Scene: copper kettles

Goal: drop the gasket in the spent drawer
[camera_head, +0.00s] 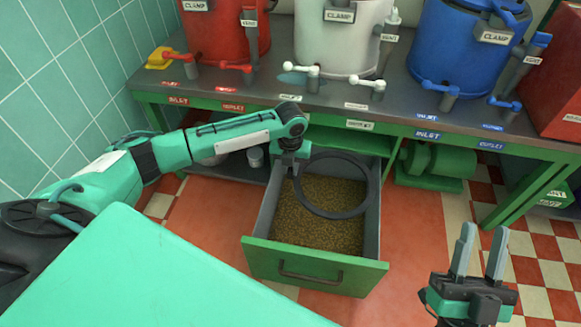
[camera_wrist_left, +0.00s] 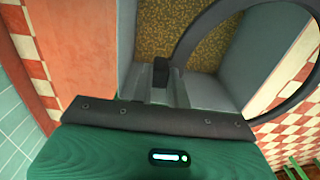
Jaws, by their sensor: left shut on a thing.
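The gasket is a large dark ring (camera_head: 332,214). My left gripper (camera_head: 296,168) is shut on its left edge and holds it over the open drawer. The ring also shows in the left wrist view (camera_wrist_left: 192,40), running from the fingertips (camera_wrist_left: 161,80) to the right. The drawer (camera_head: 318,264) has a green front with a dark handle, grey walls and a brown grainy layer inside. I cannot tell how far the ring is above that layer. No label on the drawer is readable. My right gripper (camera_head: 478,255) is open and empty at the lower right, apart from the drawer.
A green-framed bench (camera_head: 400,112) stands behind, with a red (camera_head: 222,30), a white (camera_head: 340,45) and a blue kettle (camera_head: 465,50) on it. A green motor-like unit (camera_head: 432,165) sits under the bench. Checkered floor (camera_head: 545,245) lies open at the right.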

